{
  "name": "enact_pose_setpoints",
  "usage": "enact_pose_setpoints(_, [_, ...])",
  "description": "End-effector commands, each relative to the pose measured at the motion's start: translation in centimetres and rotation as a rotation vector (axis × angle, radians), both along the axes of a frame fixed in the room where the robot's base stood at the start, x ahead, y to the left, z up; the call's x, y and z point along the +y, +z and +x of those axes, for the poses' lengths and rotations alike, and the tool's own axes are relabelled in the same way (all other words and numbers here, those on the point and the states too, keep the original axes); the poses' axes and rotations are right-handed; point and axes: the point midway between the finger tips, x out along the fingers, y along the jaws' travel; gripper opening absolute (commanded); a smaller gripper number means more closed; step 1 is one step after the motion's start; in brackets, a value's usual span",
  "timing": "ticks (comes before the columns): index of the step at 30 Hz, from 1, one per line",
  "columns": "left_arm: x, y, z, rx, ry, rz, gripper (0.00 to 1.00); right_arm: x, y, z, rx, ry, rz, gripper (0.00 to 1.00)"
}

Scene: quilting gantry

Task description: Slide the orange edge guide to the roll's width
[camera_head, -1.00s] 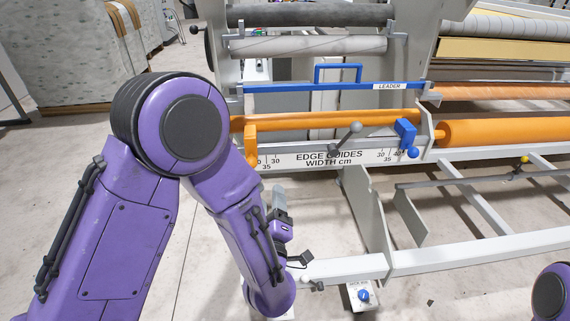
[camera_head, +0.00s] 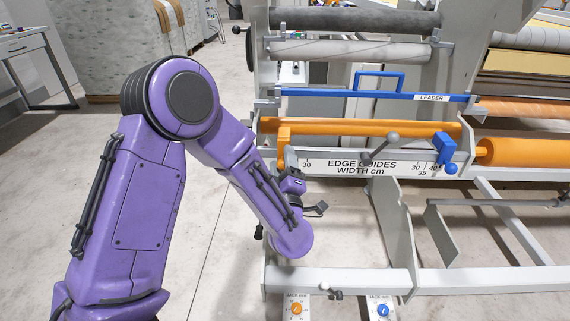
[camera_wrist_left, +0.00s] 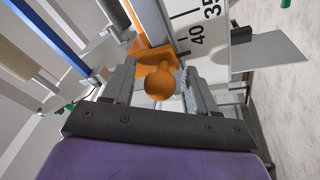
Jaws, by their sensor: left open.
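The orange edge guide (camera_head: 284,138) stands at the left end of the white width scale (camera_head: 325,163). In the left wrist view its orange block (camera_wrist_left: 150,52) and round knob (camera_wrist_left: 160,84) show near the 40 mark. My left gripper (camera_wrist_left: 156,70) is open, with one finger on either side of the knob; I cannot tell whether either touches it. In the head view that gripper (camera_head: 291,165) is partly hidden by my arm, just below the guide. An orange roll (camera_head: 350,127) lies behind the scale. My right gripper is out of view.
A blue edge guide (camera_head: 446,150) with a blue knob sits near the scale's right end. A grey lever (camera_head: 380,146) sticks out in front of the scale. A blue leader bar (camera_head: 340,94) runs above. Jack boxes with an orange dial (camera_head: 296,309) and a blue dial (camera_head: 383,310) stand below.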

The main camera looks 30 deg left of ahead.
Motion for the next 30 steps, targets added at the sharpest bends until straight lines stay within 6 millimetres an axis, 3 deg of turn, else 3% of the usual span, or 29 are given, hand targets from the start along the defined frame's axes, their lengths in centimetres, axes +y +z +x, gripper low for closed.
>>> enact_pose_setpoints(4, [-0.1, 0.0, 0.0, 0.001, -0.001, 0.0, 0.54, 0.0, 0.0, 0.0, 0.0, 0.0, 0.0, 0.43])
enact_pose_setpoints(9, [-0.1, 0.0, 0.0, -0.001, -0.001, 0.0, 0.0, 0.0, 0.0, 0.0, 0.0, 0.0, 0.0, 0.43])
enact_pose_setpoints(25, [-1.3, 0.4, 0.9, -0.012, -0.005, 0.001, 0.0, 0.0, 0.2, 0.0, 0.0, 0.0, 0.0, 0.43])
enact_pose_setpoints(26, [-1.3, 0.4, 0.9, -0.012, -0.005, 0.001, 0.45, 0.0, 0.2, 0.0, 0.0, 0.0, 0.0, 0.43])
enact_pose_setpoints(27, [-1.3, 0.4, 0.9, -0.013, -0.006, 0.0, 0.57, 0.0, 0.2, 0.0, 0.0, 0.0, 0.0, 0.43])
enact_pose_setpoints(30, [-1.2, 0.4, 0.8, -0.011, -0.005, 0.001, 0.57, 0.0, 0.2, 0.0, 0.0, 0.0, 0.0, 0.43])
